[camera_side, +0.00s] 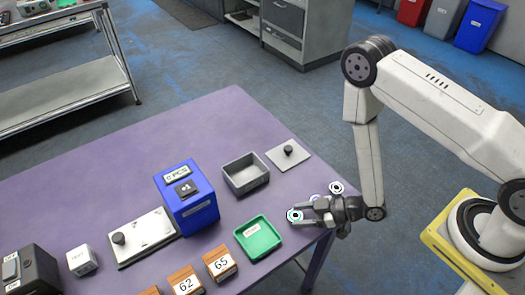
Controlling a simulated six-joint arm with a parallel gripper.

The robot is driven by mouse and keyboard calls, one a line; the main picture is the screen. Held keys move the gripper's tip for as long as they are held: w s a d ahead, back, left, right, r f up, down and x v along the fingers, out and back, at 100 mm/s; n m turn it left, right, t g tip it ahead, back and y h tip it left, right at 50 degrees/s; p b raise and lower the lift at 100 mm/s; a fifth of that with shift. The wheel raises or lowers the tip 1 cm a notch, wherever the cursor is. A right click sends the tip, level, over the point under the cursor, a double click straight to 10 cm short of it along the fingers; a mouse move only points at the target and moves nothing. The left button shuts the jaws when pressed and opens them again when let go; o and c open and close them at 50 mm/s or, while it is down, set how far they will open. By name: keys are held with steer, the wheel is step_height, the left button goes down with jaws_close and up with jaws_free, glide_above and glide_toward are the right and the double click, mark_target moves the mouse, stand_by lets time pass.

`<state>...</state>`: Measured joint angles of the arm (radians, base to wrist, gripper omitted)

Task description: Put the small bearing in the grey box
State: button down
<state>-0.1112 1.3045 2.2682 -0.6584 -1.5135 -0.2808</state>
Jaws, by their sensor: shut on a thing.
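The grey box (246,186) stands open and looks empty near the middle of the purple table. My gripper (298,214) is low at the table's right edge, right of and below the grey box. Its jaws are shut on a small ring-shaped bearing (295,217) with a teal-white rim and dark centre. Another round ring with a white face and dark centre (336,187) shows just behind the gripper. A paler ring is partly hidden by the jaws. I cannot tell the exact size of each ring.
A grey lid with a black knob (288,155) lies right of the grey box. A green tray (276,239) is in front of it, and a tall blue box (198,216) to its left. Several numbered wooden blocks (219,264) line the front. The table's back is clear.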

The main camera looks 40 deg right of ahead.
steer(key=shift+f, duration=0.1)
steer(key=shift+c, duration=0.5)
jaws_free()
steer(key=shift+f, duration=0.1)
steer(key=shift+s+d, duration=0.1)
steer(key=shift+r+v, duration=0.15)
steer(key=shift+v, duration=1.75)
steer(key=shift+r+v, duration=0.1)
steer(key=shift+v, duration=1.85)
